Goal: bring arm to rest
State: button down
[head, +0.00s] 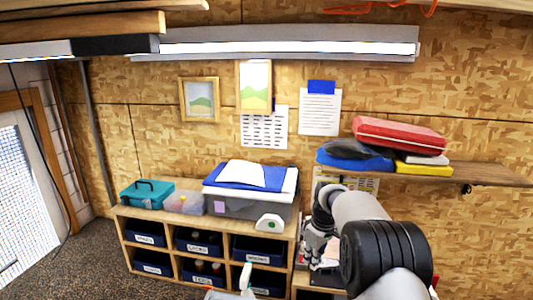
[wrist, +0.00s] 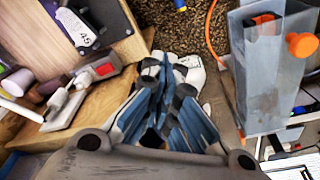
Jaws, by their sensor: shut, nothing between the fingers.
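My gripper (wrist: 167,68) shows in the wrist view, its fingers together at the centre with nothing between them. In the head view my arm reaches up from the lower right, then bends down at the right end of the shelf unit (head: 222,226). My wrist hangs there, and the fingertips cannot be made out clearly in that view. In the wrist view the fingers point at the floor area between a wooden bench (wrist: 100,118) on the left and a translucent grey bin (wrist: 268,75) on the right.
A vise-like tool (wrist: 85,90) lies on the bench. An orange knob (wrist: 301,45) is by the bin. A wall shelf (head: 480,173) with a red case (head: 400,134) sits above my arm. A grey box (head: 250,206) and a teal toolbox (head: 146,193) stand on the shelf unit. Floor (head: 60,262) at left is open.

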jog(key=s+r+m+t+b, duration=0.1)
jog(key=s+r+m+b, duration=0.15)
jog(key=s+b, duration=0.7)
jog(key=s+r+m+t+b, duration=0.15)
jog(key=s+r+b, duration=0.25)
jog(key=s, duration=1)
jog(key=s+f+m+b, duration=0.2)
jog(key=s+f+b, duration=0.2)
jog(key=s+f, duration=0.3)
jog(key=s+f+m+h+b, duration=0.1)
jog(key=s+f+b, duration=0.4)
jog(key=s, duration=0.9)
notch_tip(320, 180, down, 2)
jog(key=shift+f+m+t, duration=0.1)
jog(key=shift+m+t, duration=0.25)
jog(key=shift+m, duration=0.45)
jog(key=shift+w, duration=0.15)
